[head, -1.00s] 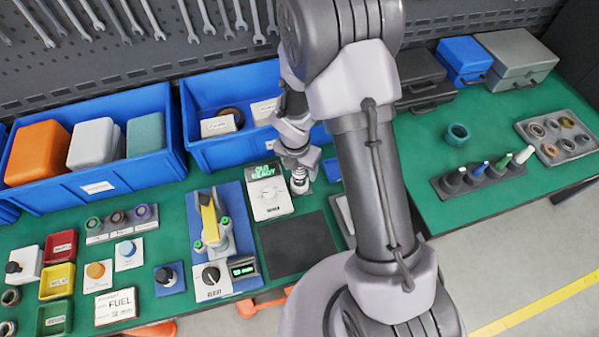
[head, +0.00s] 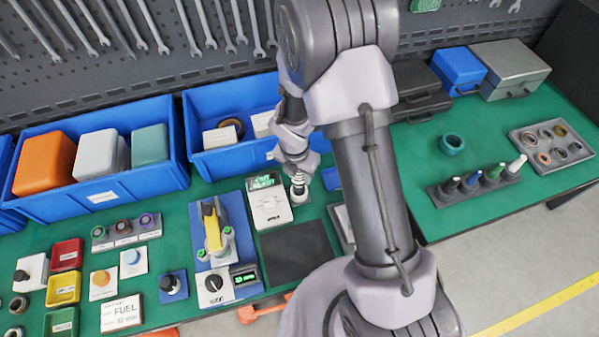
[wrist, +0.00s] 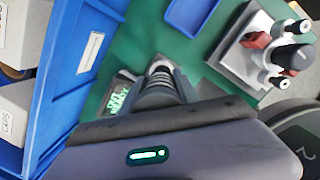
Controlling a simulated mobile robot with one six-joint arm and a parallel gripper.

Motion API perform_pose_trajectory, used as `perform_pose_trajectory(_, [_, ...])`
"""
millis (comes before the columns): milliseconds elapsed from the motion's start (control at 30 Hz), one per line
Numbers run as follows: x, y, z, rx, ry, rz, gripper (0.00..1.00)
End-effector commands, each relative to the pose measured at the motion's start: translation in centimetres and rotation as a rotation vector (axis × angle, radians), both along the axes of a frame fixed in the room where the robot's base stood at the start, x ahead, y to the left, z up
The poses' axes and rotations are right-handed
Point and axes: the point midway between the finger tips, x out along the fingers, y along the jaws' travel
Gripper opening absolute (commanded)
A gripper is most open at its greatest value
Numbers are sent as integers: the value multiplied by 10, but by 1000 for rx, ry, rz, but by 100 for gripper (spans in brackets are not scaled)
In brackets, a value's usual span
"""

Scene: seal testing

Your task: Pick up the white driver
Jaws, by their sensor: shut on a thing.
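The white driver (head: 517,163) stands upright at the right end of a dark rack (head: 467,193) on the right-hand bench, apart from my gripper. Green, blue and black drivers stand beside it. My gripper (head: 298,172) is far to the left, over the left bench beside a white tester (head: 268,203) with a green display. It is shut on a ribbed grey piece (head: 298,184), which also shows in the wrist view (wrist: 160,85). The fingertips are mostly hidden, so the exact grip cannot be seen. The white driver is not in the wrist view.
Blue bins (head: 98,195) line the back of the left bench. A blue fixture with a yellow part (head: 213,228) stands left of the tester. A dark mat (head: 295,252) lies in front. A teal ring (head: 451,144) and a seal tray (head: 582,158) are on the right bench.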

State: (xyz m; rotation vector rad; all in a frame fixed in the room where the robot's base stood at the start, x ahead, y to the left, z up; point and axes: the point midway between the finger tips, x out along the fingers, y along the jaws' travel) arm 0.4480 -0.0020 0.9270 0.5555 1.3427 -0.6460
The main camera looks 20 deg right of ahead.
Motion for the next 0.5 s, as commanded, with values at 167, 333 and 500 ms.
perform_pose_trajectory(167, [-18,4,10,-1,-2,1,0])
perform_pose_trajectory(333, [-54,11,11,0,-1,2,0])
perform_pose_trajectory(500, [-94,20,16,0,-2,2,0])
